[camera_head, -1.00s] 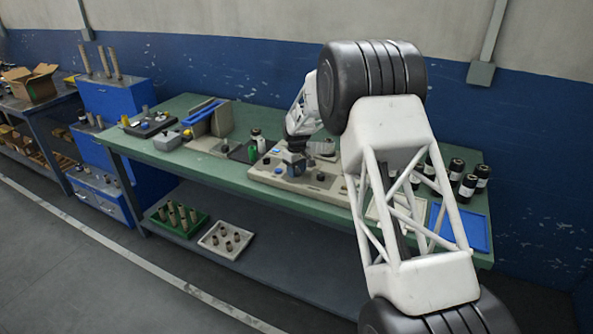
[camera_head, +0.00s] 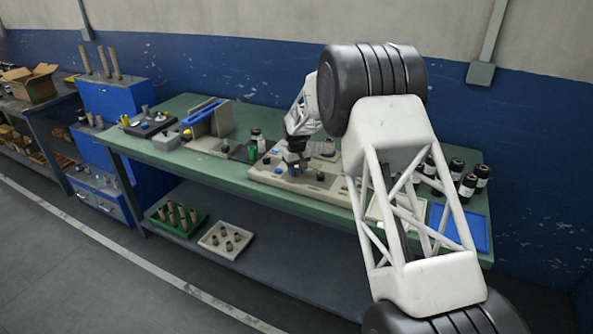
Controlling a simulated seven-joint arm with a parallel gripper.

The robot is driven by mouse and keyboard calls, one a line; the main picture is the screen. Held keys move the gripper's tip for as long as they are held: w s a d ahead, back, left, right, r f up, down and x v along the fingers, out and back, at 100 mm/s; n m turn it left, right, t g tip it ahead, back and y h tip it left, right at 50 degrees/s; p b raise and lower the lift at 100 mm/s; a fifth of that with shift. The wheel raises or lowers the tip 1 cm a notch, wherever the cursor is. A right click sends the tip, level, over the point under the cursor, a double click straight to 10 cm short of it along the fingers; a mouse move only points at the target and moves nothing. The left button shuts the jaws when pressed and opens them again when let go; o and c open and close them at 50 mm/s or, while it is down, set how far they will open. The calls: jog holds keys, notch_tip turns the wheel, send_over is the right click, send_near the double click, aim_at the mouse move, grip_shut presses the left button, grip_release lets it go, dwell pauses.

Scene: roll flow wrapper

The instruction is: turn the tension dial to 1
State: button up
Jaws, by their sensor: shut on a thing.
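The grey control panel (camera_head: 262,172) sits on the green bench, with several small knobs and buttons on it. My gripper (camera_head: 295,164) points down over the middle of the panel and is shut on a small knob, presumably the tension dial. The fingers hide most of that knob, and its scale and setting are too small to read.
My arm covers the right part of the bench. Dark bottles (camera_head: 467,186) and a blue tray (camera_head: 473,229) stand at the right end. The bench's front left is clear.

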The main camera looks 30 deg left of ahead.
aim_at(297, 170)
jog(key=m, duration=0.5)
jog(key=shift+m, duration=0.3)
dwell(0.4)
jog(key=o, duration=0.9)
jog(key=shift+r, duration=0.15)
jog(key=shift+r, duration=3.8)
jog(key=shift+d, duration=0.1)
